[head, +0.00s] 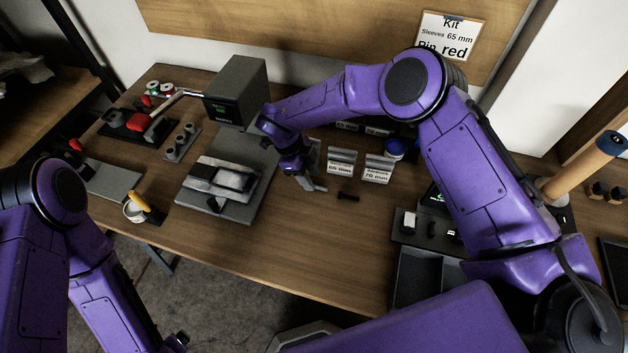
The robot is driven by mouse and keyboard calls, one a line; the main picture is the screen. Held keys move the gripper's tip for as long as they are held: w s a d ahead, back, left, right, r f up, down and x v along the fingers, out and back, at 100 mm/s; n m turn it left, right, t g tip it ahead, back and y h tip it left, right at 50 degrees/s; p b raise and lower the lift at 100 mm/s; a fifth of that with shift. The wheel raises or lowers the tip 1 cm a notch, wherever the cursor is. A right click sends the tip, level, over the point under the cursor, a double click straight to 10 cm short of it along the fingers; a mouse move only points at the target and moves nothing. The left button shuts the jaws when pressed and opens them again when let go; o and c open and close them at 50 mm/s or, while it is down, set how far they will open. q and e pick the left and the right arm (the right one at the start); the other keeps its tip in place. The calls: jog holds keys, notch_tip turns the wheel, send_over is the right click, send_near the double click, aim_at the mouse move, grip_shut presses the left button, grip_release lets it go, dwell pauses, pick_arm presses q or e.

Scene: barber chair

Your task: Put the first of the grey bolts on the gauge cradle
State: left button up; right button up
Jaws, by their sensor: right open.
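My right gripper (312,187) is open and empty, low over the middle of the table, right of the grey machine's base plate. A small dark piece (348,197) lies on the table just right of its fingers; I cannot tell whether it is the gauge cradle. A dark rack (180,142) at the left holds several short grey upright cylinders, which may be the grey bolts; they are too small to be sure. No grey bolt shows between the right fingers. My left gripper (177,342) shows only in part at the bottom edge, below the table's front, its jaws unclear.
A grey machine (236,92) with a small screen stands at the back, with a block fixture (222,182) before it. A dark tray (420,270) is at the right. The table's front middle (300,245) is clear.

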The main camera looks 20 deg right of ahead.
aim_at(317, 187)
jog(key=shift+x, duration=1.35)
grip_shut()
jog(key=shift+r, duration=0.1)
